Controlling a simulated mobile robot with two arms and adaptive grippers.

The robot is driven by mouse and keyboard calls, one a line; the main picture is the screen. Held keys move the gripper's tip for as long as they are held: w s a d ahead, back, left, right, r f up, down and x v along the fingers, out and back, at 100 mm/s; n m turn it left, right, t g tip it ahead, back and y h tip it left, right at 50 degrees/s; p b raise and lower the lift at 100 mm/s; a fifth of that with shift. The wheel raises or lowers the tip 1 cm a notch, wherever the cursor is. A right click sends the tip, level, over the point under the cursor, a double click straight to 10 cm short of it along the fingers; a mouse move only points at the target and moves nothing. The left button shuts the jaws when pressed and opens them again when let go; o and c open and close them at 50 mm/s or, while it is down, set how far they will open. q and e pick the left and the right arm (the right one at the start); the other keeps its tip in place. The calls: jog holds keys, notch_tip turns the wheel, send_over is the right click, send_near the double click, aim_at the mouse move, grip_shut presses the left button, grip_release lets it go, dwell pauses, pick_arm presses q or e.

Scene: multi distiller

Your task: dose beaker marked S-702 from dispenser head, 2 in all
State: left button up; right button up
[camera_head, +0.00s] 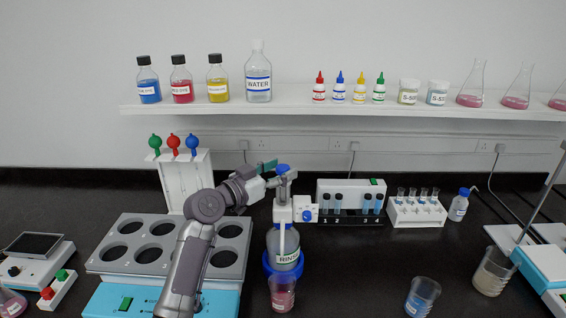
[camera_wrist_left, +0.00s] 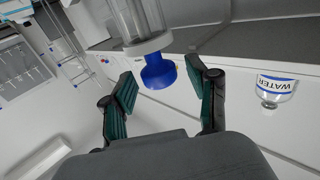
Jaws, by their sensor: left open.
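The dispenser stands at the middle of the bench, a clear bottle (camera_head: 286,246) labelled RINSE in a blue ring, with a white dispenser head (camera_head: 283,212). A blue knob (camera_head: 283,169) tops the head. A beaker (camera_head: 282,297) with pink-red liquid stands in front of the bottle, below the head; its label is too small to read. My left gripper (camera_head: 270,172) is open at the knob. In the left wrist view, the blue knob (camera_wrist_left: 162,74) shows between the open green-padded fingers (camera_wrist_left: 161,90), with no clear grip. My right gripper is out of view.
A beaker with blue liquid (camera_head: 421,298) and a beaker with cloudy liquid (camera_head: 492,272) stand to the right. A grey holed rack (camera_head: 168,232) fills the left. Vial racks (camera_head: 417,213) stand behind; a shelf (camera_head: 340,108) of bottles hangs above.

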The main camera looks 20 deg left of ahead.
pick_arm(q)
jog(key=shift+w+d, duration=0.35)
jog(key=shift+w, duration=0.25)
grip_shut()
